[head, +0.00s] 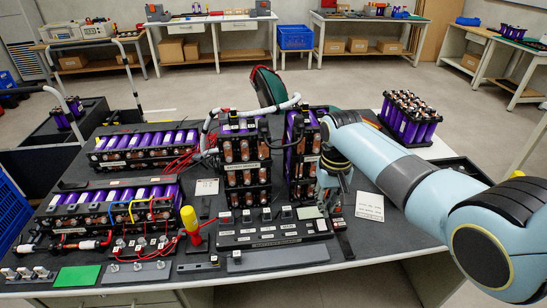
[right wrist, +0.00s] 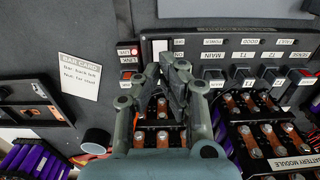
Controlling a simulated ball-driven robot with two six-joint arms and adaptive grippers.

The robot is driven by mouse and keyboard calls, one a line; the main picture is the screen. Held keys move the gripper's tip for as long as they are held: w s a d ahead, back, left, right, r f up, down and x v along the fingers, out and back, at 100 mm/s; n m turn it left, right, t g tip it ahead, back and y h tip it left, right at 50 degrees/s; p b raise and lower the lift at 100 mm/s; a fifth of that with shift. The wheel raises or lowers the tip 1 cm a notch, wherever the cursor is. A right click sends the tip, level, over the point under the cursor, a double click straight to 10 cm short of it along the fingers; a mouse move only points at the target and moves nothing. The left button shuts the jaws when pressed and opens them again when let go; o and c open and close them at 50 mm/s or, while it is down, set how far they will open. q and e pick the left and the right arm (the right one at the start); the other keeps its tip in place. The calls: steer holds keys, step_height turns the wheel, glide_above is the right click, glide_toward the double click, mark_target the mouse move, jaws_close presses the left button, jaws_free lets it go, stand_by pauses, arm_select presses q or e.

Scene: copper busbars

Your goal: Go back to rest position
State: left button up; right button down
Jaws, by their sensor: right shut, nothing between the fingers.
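My right gripper (head: 328,206) hangs over the front of the dark workbench (head: 370,238), just in front of the upright battery modules (head: 245,165). In the right wrist view its fingers (right wrist: 174,62) are together with nothing between them, over the edge of a labelled switch panel (right wrist: 222,52). The same panel (head: 272,238) lies below and left of the gripper in the head view. I cannot tell whether the fingertips touch the panel. My left gripper is in neither view.
A white card (head: 369,207) lies right of the gripper, and purple cells (head: 410,118) stand at the back right. Wired purple modules (head: 140,150) and a yellow-handled tool (head: 190,220) are at the left. A bar card (right wrist: 80,75) shows in the wrist view.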

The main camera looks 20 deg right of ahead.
steer(key=shift+s, duration=0.3)
steer(key=s+a+r+n+t, duration=0.2)
steer(key=s+r, duration=0.6)
steer(key=s, duration=0.5)
steer(key=s+a+r+n+t, duration=0.1)
steer(key=s+r+n+t, duration=0.1)
steer(key=s+r, duration=0.85)
steer(key=s+d+f+g+h+b, duration=0.2)
steer(key=f+b, duration=0.6)
steer(key=f, duration=2.7)
steer(key=s+f+b, duration=0.3)
steer(key=s+f, duration=0.7)
steer(key=f, duration=0.3)
steer(key=s+d+f+m+g+y+b, duration=0.1)
steer(key=s+f+b, duration=0.3)
steer(key=s+f, duration=0.6)
step_height(320, 180, down, 3)
steer(key=shift+s+r, duration=0.15)
steer(key=shift+s, duration=0.2)
